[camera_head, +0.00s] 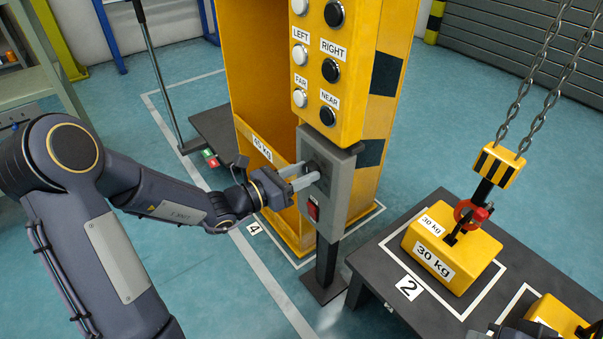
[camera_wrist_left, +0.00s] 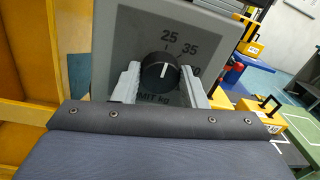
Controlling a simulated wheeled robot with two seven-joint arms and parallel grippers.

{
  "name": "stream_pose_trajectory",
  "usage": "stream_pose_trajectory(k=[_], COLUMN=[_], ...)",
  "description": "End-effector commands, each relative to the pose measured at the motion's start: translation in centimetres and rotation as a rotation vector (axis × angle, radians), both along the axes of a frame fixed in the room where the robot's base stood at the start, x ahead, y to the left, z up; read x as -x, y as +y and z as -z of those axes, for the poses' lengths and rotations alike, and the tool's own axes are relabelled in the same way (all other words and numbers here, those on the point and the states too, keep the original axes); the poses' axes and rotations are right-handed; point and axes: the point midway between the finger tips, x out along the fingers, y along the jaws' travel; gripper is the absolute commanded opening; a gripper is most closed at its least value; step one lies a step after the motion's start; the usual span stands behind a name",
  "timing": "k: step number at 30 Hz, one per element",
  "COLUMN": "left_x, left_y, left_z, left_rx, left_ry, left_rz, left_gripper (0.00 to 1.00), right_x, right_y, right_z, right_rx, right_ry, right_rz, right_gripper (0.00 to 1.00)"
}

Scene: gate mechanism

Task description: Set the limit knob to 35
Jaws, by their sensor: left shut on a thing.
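The limit knob (camera_wrist_left: 160,71) is a round black knob on a grey panel (camera_wrist_left: 125,40). The panel shows 25 and 35 above the knob, a partly hidden number to the right and "kg" lettering below. A short white mark shows on the knob's face, but I cannot tell exactly which number it points to. My left gripper (camera_wrist_left: 160,84) is shut on the knob, with one pale finger on each side. In the head view my left gripper (camera_head: 306,177) reaches the grey control box (camera_head: 345,185) from the left and hides most of the knob.
A red switch (camera_head: 313,211) sits below the knob. Above the box is a yellow button panel (camera_head: 349,95) with LEFT, RIGHT, FAR and NEAR labels.

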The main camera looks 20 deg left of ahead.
Motion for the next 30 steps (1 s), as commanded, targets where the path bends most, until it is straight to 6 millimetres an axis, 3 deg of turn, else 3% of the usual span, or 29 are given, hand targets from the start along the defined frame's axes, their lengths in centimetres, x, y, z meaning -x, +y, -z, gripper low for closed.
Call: stream_pose_trajectory(k=[14,30], left_x=[0.1,0.2], left_y=[0.0,-0.2], left_z=[0.2,0.3], left_rx=[-0.11,-0.431], left_ry=[-0.084,-0.336], left_rz=[0.001,0.0], left_gripper=[0.16,0.16], right_x=[0.0,0.0], right_y=[0.0,0.0], right_z=[1.3,5.6], right_rx=[0.0,0.0], right_ry=[0.0,0.0], right_rz=[0.0,0.0], right_gripper=[0.0,0.0])
